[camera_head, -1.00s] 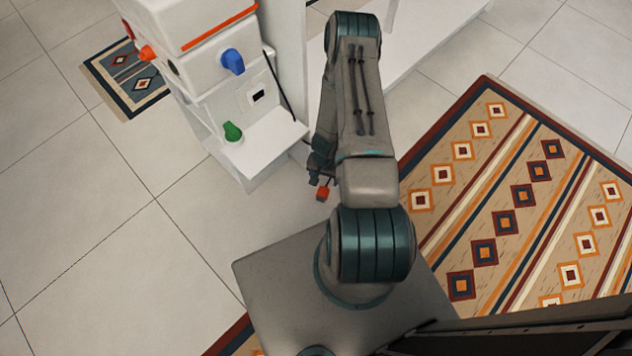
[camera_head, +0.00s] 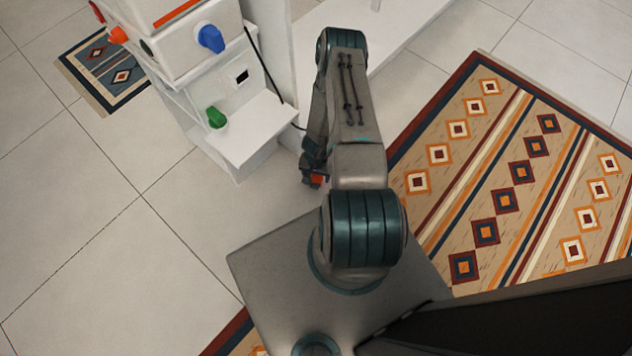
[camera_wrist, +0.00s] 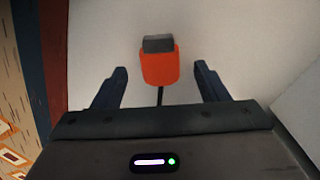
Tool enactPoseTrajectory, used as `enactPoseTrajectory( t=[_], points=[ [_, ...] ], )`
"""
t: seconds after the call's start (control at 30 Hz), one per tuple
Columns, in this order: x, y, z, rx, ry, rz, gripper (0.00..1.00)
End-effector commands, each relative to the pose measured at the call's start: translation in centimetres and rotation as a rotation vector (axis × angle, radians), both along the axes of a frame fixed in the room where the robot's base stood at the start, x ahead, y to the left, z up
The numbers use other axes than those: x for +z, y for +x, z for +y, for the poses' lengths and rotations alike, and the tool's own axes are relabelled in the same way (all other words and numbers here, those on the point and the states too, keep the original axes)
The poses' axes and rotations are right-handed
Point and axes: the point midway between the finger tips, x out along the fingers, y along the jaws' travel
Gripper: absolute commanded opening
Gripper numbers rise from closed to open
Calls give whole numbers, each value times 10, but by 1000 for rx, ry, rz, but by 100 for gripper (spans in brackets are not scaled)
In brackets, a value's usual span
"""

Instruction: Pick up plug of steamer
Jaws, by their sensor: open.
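The plug is an orange body with a dark grey block at its end. In the wrist view the plug (camera_wrist: 160,68) lies centred in the gap between the fingertips, with clear space on both sides and a thin dark cord running back from it. My gripper (camera_wrist: 161,69) is open, and neither finger appears to touch the plug. In the head view the orange plug (camera_head: 318,179) is partly hidden by my gripper (camera_head: 311,175), low beside the white unit. Whether the plug rests on the floor is hard to tell.
A white unit (camera_head: 255,135) with coloured knobs and a lower ledge stands left of my gripper. A black cord (camera_head: 262,62) runs along its side. A patterned rug (camera_head: 520,185) lies to the right, and a smaller rug (camera_head: 108,75) behind left. The tiled floor at left is clear.

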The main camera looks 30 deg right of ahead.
Motion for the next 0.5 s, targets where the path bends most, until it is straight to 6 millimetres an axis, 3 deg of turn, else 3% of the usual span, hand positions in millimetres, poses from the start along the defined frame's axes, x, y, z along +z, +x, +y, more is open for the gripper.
enactPoseTrajectory(
  t=[0.1, 0.4, 0.5],
  points=[
    [-18, 0, 0, 0, 1, -1, 67],
    [-20, 0, 0, 0, -1, -1, 67],
    [-20, 0, 0, 0, -1, -1, 42]
  ],
)
